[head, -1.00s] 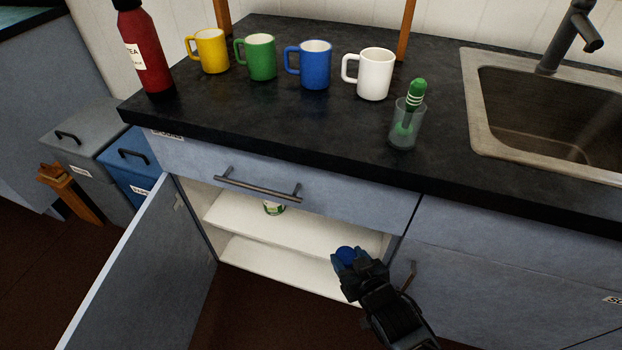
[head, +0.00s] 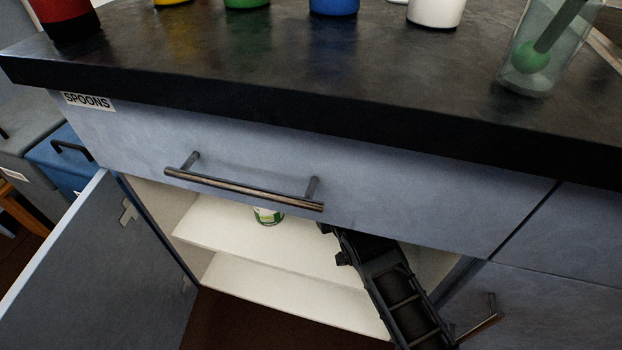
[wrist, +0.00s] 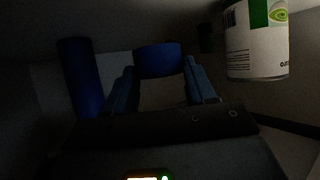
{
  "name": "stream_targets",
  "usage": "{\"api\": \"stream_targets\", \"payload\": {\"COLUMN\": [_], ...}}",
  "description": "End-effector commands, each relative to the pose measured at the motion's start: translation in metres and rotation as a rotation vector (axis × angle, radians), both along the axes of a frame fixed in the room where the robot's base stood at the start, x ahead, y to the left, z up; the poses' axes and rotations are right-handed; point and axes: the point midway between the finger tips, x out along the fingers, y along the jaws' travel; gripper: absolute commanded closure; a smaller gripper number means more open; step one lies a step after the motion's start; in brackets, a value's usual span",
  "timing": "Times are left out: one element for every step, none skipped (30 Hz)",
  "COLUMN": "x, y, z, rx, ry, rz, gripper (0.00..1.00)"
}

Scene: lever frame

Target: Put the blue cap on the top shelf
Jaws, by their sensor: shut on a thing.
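The blue cap (wrist: 159,60) sits between the two fingers of my gripper (wrist: 162,76) in the wrist view, and the gripper is shut on it. In the head view, my gripper (head: 330,230) reaches into the open cupboard below the drawer; its tip and the cap are hidden behind the drawer front. The white top shelf (head: 225,229) shows below the drawer, with a lower shelf under it. I cannot tell whether the cap touches the shelf.
A white and green can (head: 268,215) stands on the top shelf; it shows close at right in the wrist view (wrist: 256,45). A dark blue cylinder (wrist: 78,76) stands at left there. The drawer handle (head: 245,190) juts out above. The cupboard door (head: 95,270) is open at left.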

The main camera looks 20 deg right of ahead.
Motion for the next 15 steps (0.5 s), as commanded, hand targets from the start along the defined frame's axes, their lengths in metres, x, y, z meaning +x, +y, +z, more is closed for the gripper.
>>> {"api": "stream_targets", "payload": {"x": [0.008, 0.013, 0.022, 0.029, 0.036, 0.046, 0.053, 0.060, 0.070, 0.077, 0.084, 0.093, 0.101, 0.107, 0.116], "y": [0.000, -0.001, -0.001, -0.001, -0.002, -0.002, -0.003, -0.003, -0.004, -0.004, -0.004, -0.005, -0.005, -0.006, -0.006], "z": [-0.001, -0.001, 0.000, 0.000, -0.001, -0.002, -0.001, -0.002, -0.002, -0.001, -0.002, -0.002, -0.002, -0.002, -0.002], "rx": [0.000, 0.000, 0.000, -0.001, -0.001, -0.002, -0.002, -0.001, -0.001, 0.000, 0.000, 0.000, 0.000, 0.000, 0.000], "ry": [-0.003, -0.004, -0.005, -0.005, -0.005, -0.004, -0.005, -0.003, -0.004, -0.004, -0.004, -0.004, -0.004, -0.004, -0.003], "rz": [0.000, 0.000, 0.000, 0.001, 0.001, 0.000, 0.000, 0.000, 0.001, 0.000, 0.000, 0.000, 0.000, 0.000, 0.000], "gripper": [0.73, 0.73, 0.73, 0.73, 0.73, 0.73, 0.73, 0.73, 0.73, 0.73, 0.73, 0.73, 0.73, 0.73, 0.73]}}
